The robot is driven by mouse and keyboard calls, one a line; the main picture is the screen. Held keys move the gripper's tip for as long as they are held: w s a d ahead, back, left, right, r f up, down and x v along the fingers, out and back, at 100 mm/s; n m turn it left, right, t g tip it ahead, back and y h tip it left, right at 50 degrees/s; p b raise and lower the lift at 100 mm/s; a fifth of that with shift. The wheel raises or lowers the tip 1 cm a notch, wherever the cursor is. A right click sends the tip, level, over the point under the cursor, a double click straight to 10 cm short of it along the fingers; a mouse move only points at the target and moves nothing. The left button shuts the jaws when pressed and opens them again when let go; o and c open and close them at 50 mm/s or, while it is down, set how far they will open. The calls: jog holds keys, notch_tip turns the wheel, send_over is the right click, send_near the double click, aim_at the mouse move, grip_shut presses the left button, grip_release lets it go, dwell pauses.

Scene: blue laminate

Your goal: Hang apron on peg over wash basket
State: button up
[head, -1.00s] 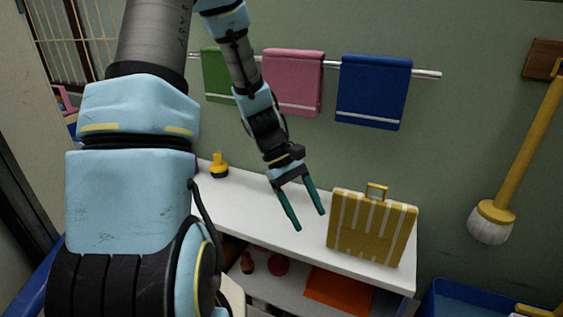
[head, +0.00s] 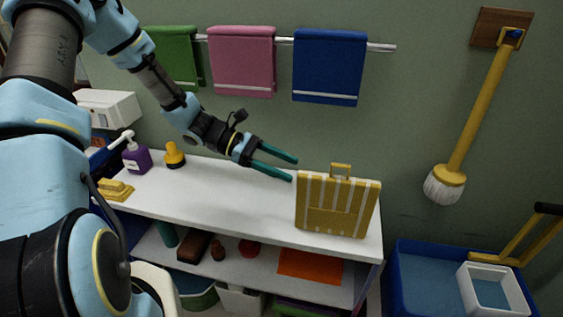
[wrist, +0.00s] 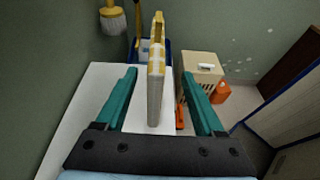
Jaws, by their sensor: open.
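The yellow apron with white stripes (head: 337,205) stands folded and upright near the right end of the white shelf top, its loop (head: 340,171) pointing up. My gripper (head: 294,170) is open and empty, just left of the apron's upper part and pointing right. In the wrist view the apron (wrist: 156,90) shows edge-on between the two spread teal fingers, with gaps on both sides. A beige slatted basket (wrist: 203,66), likely the wash basket, stands beyond the shelf in the wrist view. I cannot make out a peg above it.
A long yellow brush (head: 470,125) hangs from a wooden peg board (head: 500,28) on the wall. Green, pink (head: 242,62) and blue (head: 328,66) towels hang on a rail. A blue tub (head: 415,275) stands right of the shelf (head: 235,200). An orange container (wrist: 220,93) is near the basket.

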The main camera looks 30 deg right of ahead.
aim_at(329, 177)
jog(key=shift+d+h, duration=0.3)
jog(key=shift+d, duration=0.25)
jog(key=b+x, duration=0.4)
jog(key=x, duration=0.4)
jog(key=shift+s+d+f+b, duration=0.1)
jog(key=shift+s+f+b, duration=0.15)
jog(key=shift+b, duration=0.1)
jog(key=shift+b+x, duration=0.4)
jog(key=shift+x, duration=0.55)
jog(key=shift+r, duration=0.2)
grip_shut()
jog(key=shift+r, duration=0.1)
